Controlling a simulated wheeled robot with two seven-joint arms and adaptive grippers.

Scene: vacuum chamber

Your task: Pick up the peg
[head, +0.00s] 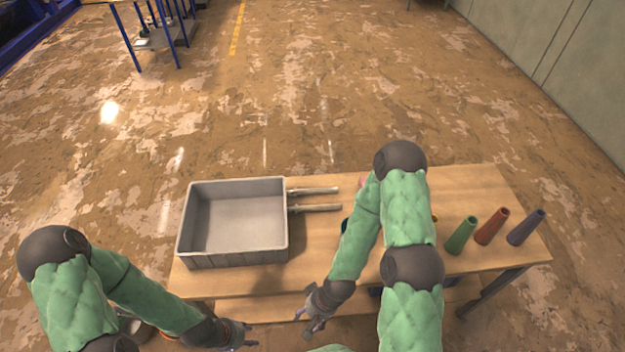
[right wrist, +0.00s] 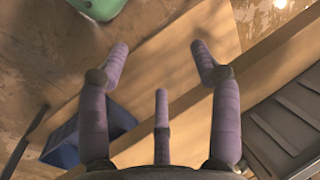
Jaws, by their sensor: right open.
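Tapered upright pieces stand at the table's right end in the head view: green (head: 461,236), orange-red (head: 492,226) and dark purple (head: 526,227). Two slim metallic rods (head: 314,190) lie side by side next to the grey bin. I cannot tell which of these is the peg. My right gripper (head: 318,322) is low at the table's front edge, left of the tapered pieces. In the right wrist view, its purple fingers (right wrist: 160,75) are spread with nothing between them. My left gripper (head: 245,338) is at the bottom, in front of the table; its finger opening is unclear.
A grey open bin (head: 283,225) stands on the wooden table (head: 490,185) at left and looks empty. My right arm hides the table's middle; bits of coloured objects peek out around it. A blue object (right wrist: 65,145) shows in the right wrist view. A lower shelf (head: 260,310) runs underneath.

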